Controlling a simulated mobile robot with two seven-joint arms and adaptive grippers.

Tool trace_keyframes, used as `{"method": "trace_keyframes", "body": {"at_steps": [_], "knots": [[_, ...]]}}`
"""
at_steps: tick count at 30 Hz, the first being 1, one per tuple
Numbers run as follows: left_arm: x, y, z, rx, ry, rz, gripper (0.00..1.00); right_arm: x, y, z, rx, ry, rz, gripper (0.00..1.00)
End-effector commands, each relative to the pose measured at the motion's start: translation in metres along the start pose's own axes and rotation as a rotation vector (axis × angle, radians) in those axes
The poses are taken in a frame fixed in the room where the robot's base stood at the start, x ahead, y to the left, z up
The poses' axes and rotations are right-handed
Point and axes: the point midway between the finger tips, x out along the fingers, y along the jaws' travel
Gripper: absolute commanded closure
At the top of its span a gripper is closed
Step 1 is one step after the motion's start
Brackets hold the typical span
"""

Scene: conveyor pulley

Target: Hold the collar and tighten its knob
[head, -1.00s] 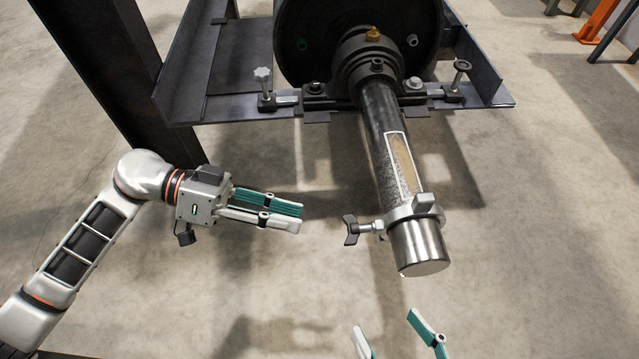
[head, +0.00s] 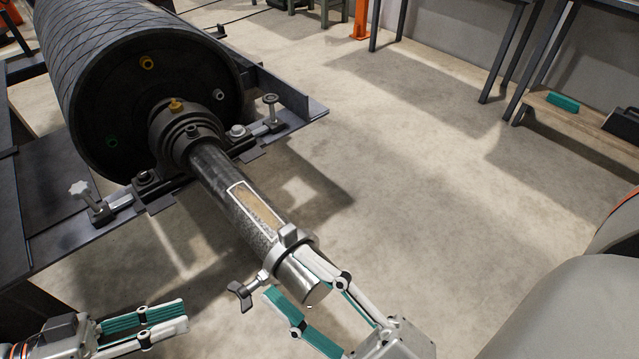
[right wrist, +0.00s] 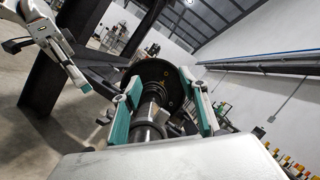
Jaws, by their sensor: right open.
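The silver collar (head: 310,243) sits around the shaft (head: 228,183) near its bright free end, with a small block on top. Its black wing knob (head: 240,295) sticks out to the left on a short screw. My right gripper (head: 292,272) is open, its teal-padded fingers on either side of the shaft's end in the picture; contact cannot be told. In the right wrist view the shaft (right wrist: 150,112) lies between the fingers; the knob cannot be made out. My left gripper (head: 185,316) is at the lower left, apart from the knob, its fingers seen edge-on.
The large dark pulley drum (head: 135,100) stands behind on a steel frame (head: 290,123) with clamp screws. A workbench with a low wooden shelf (head: 590,125) is at the upper right. The floor right of the shaft is clear.

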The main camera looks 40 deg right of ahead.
Motion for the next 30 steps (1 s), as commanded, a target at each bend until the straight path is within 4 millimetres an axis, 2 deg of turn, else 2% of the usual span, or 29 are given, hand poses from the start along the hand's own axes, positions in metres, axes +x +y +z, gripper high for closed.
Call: {"method": "trace_keyframes", "body": {"at_steps": [3,6,12,17,30], "knots": [[0.0,0.0,0.0,0.0,0.0,0.0,0.72,0.003,0.001,-0.03,0.309,0.086,-0.014,0.57],[0.0,0.0,0.0,0.0,0.0,0.0,0.72,0.003,0.007,-0.057,0.516,0.174,-0.022,0.57],[0.0,0.0,0.0,0.0,0.0,0.0,0.72,-0.003,0.019,-0.095,0.75,0.309,-0.039,0.57],[0.0,0.0,0.0,0.0,0.0,0.0,0.72,-0.001,0.024,-0.106,0.804,0.344,-0.047,0.57],[0.0,0.0,0.0,0.0,0.0,0.0,0.72,0.055,0.028,-0.125,0.802,0.343,-0.048,0.57]]}}
